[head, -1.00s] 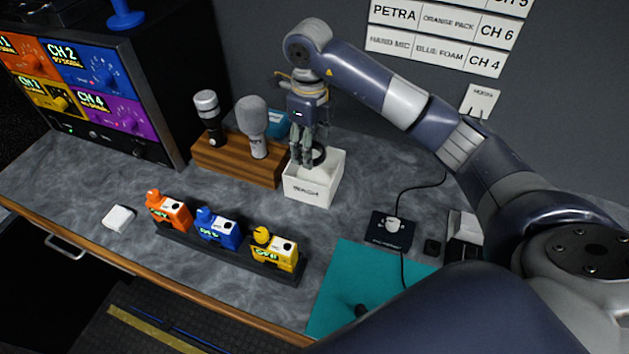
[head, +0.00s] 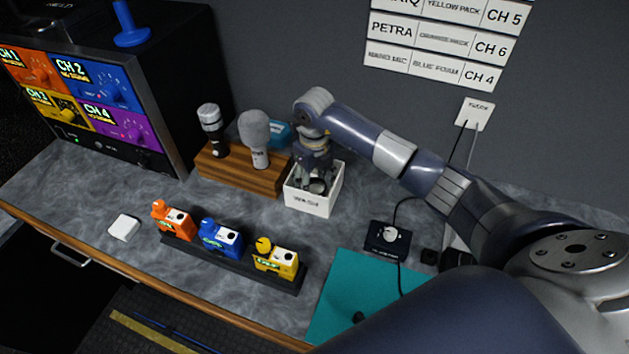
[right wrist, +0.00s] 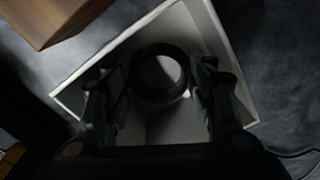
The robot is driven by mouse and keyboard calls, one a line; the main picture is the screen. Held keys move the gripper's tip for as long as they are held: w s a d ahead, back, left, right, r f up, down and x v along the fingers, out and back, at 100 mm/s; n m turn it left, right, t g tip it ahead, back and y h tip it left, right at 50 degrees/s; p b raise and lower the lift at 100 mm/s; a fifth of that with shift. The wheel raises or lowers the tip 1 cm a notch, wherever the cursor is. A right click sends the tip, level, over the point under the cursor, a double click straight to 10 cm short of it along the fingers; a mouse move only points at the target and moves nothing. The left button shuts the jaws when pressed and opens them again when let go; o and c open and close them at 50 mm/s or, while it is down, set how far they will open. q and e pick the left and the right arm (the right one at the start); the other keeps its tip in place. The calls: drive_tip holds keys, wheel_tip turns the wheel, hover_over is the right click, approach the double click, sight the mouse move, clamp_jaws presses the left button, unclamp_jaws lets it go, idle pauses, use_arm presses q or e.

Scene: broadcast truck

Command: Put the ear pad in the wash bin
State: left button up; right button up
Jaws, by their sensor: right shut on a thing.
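The ear pad is a black ring (right wrist: 160,96), seen between the fingers in the right wrist view. The wash bin (head: 312,204) is a white open box lettered WASH, on the grey counter. My right gripper (head: 316,181) points down into the bin, its fingers below the rim. It is shut on the ear pad, which is within the bin's opening. The bin's pale inside (right wrist: 195,40) shows around the ring. Whether the pad touches the bin floor I cannot tell. My left gripper is not in view.
A wooden stand (head: 240,175) with two microphones is close on the bin's left. A black rack holds orange, blue and yellow packs (head: 276,258) in front. A teal mat (head: 345,290) and a small black device (head: 386,238) lie to the right.

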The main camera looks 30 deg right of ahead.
drive_tip(key=shift+f, duration=0.35)
drive_tip(key=shift+f, duration=0.1)
drive_tip(key=shift+f+b, duration=0.15)
drive_tip(key=shift+b, duration=0.15)
drive_tip(key=o, duration=0.5)
drive_tip(key=shift+r, duration=0.25)
drive_tip(key=shift+r, duration=0.2)
wheel_tip(320, 180, up, 12)
drive_tip(key=b, duration=0.3)
drive_tip(key=shift+f, duration=0.15)
